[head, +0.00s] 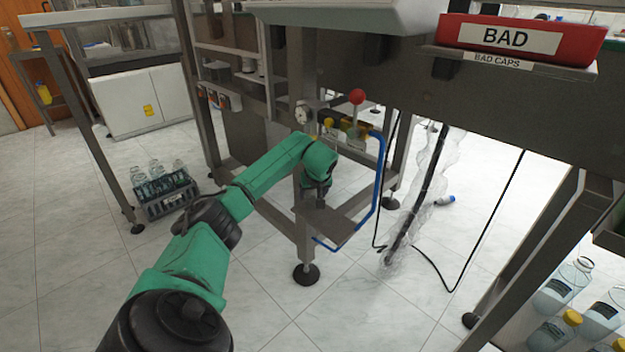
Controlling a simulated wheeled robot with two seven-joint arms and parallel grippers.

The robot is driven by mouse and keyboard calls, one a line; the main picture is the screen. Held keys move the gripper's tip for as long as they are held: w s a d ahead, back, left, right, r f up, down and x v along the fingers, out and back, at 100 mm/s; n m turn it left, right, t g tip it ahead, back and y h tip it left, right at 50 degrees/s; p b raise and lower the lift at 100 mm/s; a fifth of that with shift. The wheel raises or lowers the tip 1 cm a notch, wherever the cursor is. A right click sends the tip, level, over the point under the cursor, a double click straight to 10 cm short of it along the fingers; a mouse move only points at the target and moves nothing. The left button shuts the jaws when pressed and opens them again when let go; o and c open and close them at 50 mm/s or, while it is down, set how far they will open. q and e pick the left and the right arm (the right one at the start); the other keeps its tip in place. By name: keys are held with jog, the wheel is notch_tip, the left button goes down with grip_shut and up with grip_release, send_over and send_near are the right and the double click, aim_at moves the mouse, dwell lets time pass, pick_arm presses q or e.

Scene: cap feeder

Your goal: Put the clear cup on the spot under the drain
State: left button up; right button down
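My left arm comes in from the bottom left, and its gripper (317,196) points down just above a small metal shelf (327,223) on the machine's leg. The fingers are small and dark here, and I cannot tell whether they are open or shut. I cannot make out the clear cup; it may be hidden at the gripper or out of view. Above the shelf are a round gauge (301,114), a red ball knob (356,96) and yellow-handled fittings. I cannot pick out the drain outlet itself. My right gripper is not in view.
A blue tube (378,190) runs beside the shelf. Black cables and a clear plastic sheet (421,200) hang to the right. A red BAD bin (520,38) sits above. A crate of bottles (165,192) stands on the floor at left. More bottles (563,288) are at lower right.

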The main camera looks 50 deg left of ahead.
pick_arm(q)
jog(key=shift+f, duration=0.2)
jog(key=o, duration=1.3)
jog(key=shift+c, duration=0.2)
